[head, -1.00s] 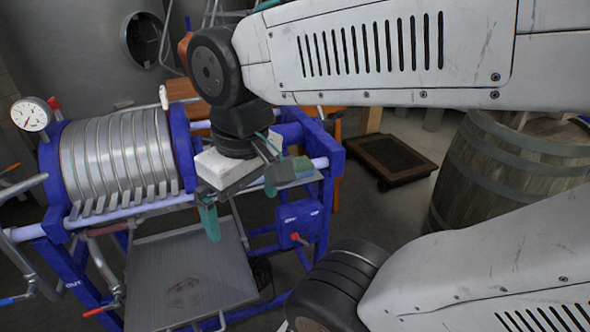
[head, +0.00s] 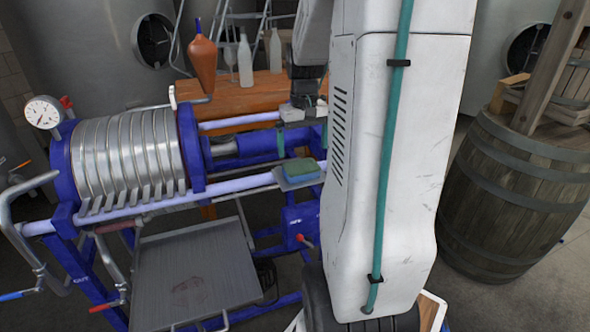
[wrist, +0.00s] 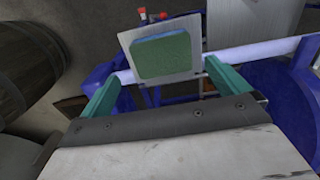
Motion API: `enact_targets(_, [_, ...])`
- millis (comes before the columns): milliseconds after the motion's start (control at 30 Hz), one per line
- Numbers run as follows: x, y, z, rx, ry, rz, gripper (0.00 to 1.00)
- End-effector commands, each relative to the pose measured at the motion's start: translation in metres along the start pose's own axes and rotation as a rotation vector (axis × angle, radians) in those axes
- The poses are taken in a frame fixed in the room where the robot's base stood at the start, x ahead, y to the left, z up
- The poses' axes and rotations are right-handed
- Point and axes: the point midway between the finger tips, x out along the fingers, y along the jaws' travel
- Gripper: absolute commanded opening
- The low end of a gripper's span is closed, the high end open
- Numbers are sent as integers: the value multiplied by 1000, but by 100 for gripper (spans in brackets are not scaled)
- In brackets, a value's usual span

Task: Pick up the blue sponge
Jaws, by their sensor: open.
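The blue sponge (head: 301,167) lies on a small grey plate (head: 287,184) on the press's front rail. Its upper face looks green, with blue along the edge. In the wrist view the sponge (wrist: 163,56) lies flat on the plate (wrist: 126,40), just beyond my fingertips and in line with the gap between them. My gripper (wrist: 160,73) is open and empty, with one teal finger at each side of the picture. In the head view my gripper (head: 302,144) is behind and above the sponge, partly hidden by my arm.
The blue press with its ribbed drum (head: 128,160) and pressure gauge (head: 43,112) stands at left, a grey drip tray (head: 195,275) below. A wooden table (head: 235,98) with bottles stands behind. A barrel (head: 512,190) stands at right.

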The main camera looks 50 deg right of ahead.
Motion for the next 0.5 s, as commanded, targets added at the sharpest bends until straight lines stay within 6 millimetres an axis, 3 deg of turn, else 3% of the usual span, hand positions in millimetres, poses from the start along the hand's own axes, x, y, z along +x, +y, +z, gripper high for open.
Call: enact_targets(500, [65, -2, -5, 1, -3, -1, 100])
